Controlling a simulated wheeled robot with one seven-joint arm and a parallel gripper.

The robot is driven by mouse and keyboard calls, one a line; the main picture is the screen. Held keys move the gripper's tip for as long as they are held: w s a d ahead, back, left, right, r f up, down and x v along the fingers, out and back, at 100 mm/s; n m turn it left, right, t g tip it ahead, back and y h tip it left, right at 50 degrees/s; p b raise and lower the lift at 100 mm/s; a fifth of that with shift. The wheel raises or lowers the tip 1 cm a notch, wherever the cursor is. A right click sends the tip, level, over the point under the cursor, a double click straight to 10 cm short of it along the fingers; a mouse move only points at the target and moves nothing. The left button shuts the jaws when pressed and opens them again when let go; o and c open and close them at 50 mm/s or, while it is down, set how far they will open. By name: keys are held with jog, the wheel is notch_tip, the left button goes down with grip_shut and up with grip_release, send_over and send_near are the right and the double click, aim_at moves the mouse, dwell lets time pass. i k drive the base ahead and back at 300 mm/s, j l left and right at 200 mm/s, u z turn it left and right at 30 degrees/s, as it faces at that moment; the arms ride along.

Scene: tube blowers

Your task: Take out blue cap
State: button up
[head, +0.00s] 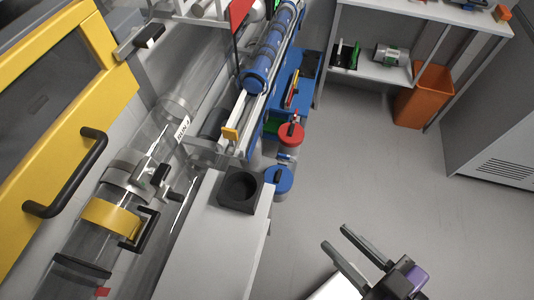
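A round blue cap (278,179) with a dark mark on its top sits just past the right edge of a pale bench, below a red cap (291,135). What is under the blue cap is mostly hidden. My gripper (335,236) is at the bottom right over the floor. Its two dark fingers are parallel and apart, with nothing between them. It is clear of the blue cap, below and to the right of it in the picture.
A black block with a round hollow (240,188) stands on the pale bench (205,240). Blue canisters (262,65) lie in a rail at the top. Clear tubes and a yellow-framed door (70,110) fill the left. An orange bin (425,95) stands back right. Open floor lies on the right.

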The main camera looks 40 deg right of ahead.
aim_at(279, 176)
jog(key=l+u, duration=0.75)
jog(key=u, duration=0.25)
jog(key=k+l, duration=0.1)
jog(key=l, duration=0.25)
jog(key=k+l+u, duration=0.1)
jog(key=l, duration=0.25)
jog(key=k+l, duration=0.15)
jog(key=l, duration=0.2)
jog(key=k+l+u, duration=0.1)
jog(key=l, duration=0.25)
jog(key=i, duration=0.45)
